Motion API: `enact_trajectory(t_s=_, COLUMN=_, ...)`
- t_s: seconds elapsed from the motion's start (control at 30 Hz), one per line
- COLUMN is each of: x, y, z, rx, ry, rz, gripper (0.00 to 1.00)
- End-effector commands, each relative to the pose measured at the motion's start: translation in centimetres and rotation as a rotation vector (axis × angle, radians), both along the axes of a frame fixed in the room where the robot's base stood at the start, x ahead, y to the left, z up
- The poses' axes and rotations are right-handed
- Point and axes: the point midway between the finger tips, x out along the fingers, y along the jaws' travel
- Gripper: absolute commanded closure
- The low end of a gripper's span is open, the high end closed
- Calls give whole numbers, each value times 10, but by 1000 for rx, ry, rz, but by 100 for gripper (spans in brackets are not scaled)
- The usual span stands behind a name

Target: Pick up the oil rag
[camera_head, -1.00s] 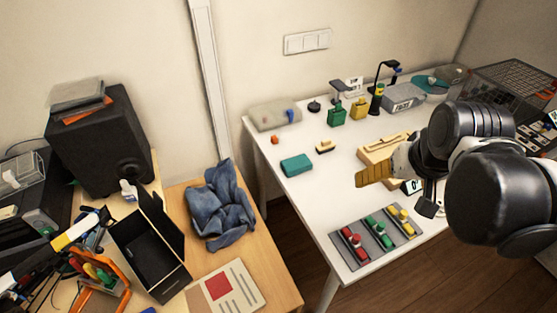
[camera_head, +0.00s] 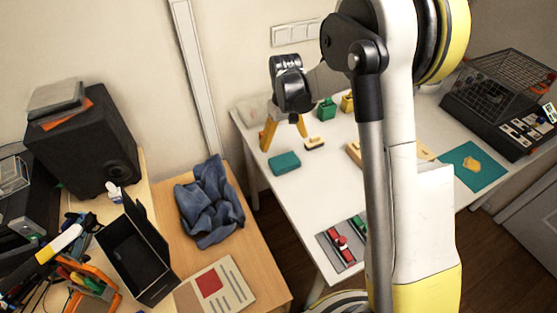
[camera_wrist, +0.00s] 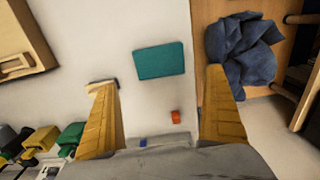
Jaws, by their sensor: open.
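The oil rag appears to be the crumpled dark blue cloth (camera_head: 209,203) on the wooden table, left of the white table. It also shows at the upper right of the wrist view (camera_wrist: 243,48), just beyond the right finger. My gripper (camera_head: 284,140) has yellow fingers spread wide, with nothing between them. It is above the white table, up and to the right of the cloth in the head view. In the wrist view, the gap between the fingertips (camera_wrist: 160,78) lies over the white table near a teal block (camera_wrist: 160,60).
A black open box (camera_head: 138,255) and a printed sheet (camera_head: 216,287) lie beside the cloth. A black speaker (camera_head: 82,150) stands behind the box. The white table (camera_head: 290,205) holds the teal block, a small orange cube (camera_wrist: 175,117) and a red connector (camera_head: 341,243). A gap separates the tables.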

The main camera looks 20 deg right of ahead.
Motion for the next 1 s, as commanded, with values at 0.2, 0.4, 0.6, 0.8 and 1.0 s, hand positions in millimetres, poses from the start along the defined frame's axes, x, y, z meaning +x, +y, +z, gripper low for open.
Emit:
enact_trajectory(t_s=0.2, x=0, y=0, z=-39, rx=0, ry=-1, rz=0, gripper=0)
enact_trajectory(t_s=0.4, x=-1, y=0, z=-55, rx=0, ry=-2, rz=-1, gripper=0)
enact_trajectory(t_s=0.6, x=-4, y=-1, z=-88, rx=0, ry=-2, rz=-1, gripper=0)
enact_trajectory(t_s=0.8, x=-4, y=-1, z=-97, rx=0, ry=-2, rz=-1, gripper=0)
enact_trajectory(t_s=1.0, x=-4, y=-1, z=-96, rx=0, ry=-2, rz=-1, gripper=24)
